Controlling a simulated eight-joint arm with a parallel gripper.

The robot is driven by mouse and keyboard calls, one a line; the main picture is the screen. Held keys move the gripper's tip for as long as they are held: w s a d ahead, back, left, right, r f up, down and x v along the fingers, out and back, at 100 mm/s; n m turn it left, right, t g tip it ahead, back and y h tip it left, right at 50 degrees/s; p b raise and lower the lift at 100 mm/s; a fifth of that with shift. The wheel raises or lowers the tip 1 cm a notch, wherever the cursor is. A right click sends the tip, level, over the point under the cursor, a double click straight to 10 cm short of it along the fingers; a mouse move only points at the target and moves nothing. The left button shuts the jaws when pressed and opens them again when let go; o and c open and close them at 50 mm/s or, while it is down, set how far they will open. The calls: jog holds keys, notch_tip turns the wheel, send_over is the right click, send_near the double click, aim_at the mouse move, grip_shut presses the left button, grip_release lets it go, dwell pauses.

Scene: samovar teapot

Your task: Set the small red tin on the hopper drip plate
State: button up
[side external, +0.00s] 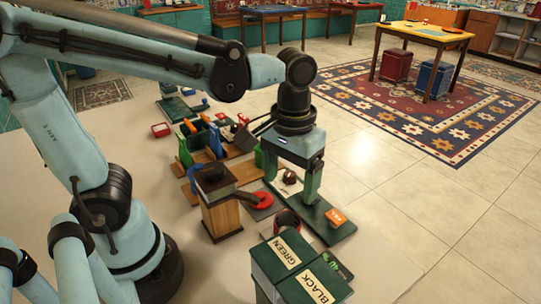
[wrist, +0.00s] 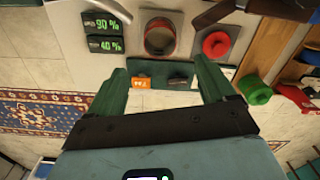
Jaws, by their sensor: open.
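A low round red piece (side external: 263,200), which looks like the small red tin, sits on a grey square plate (side external: 262,213) at the foot of a wooden, dark-topped box (side external: 221,212) that looks like the hopper. In the wrist view the red piece (wrist: 215,43) lies on the same plate (wrist: 226,28), up and right of my fingers. My gripper (side external: 289,190) points down, right of the red piece in the side view, apart from it. In the wrist view its green fingers (wrist: 160,66) are spread, with nothing held between them.
A dark green tray (side external: 340,231) carries an orange box (side external: 336,217). Green canisters labelled GREEN and BLACK (side external: 300,268) stand at the front. A green round piece (wrist: 256,90) is right of my fingers. Coloured pieces and wooden stands crowd behind the hopper.

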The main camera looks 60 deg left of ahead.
jog(key=a+m+t, duration=0.3)
jog(key=a+t, duration=0.4)
jog(key=shift+w+a, duration=0.25)
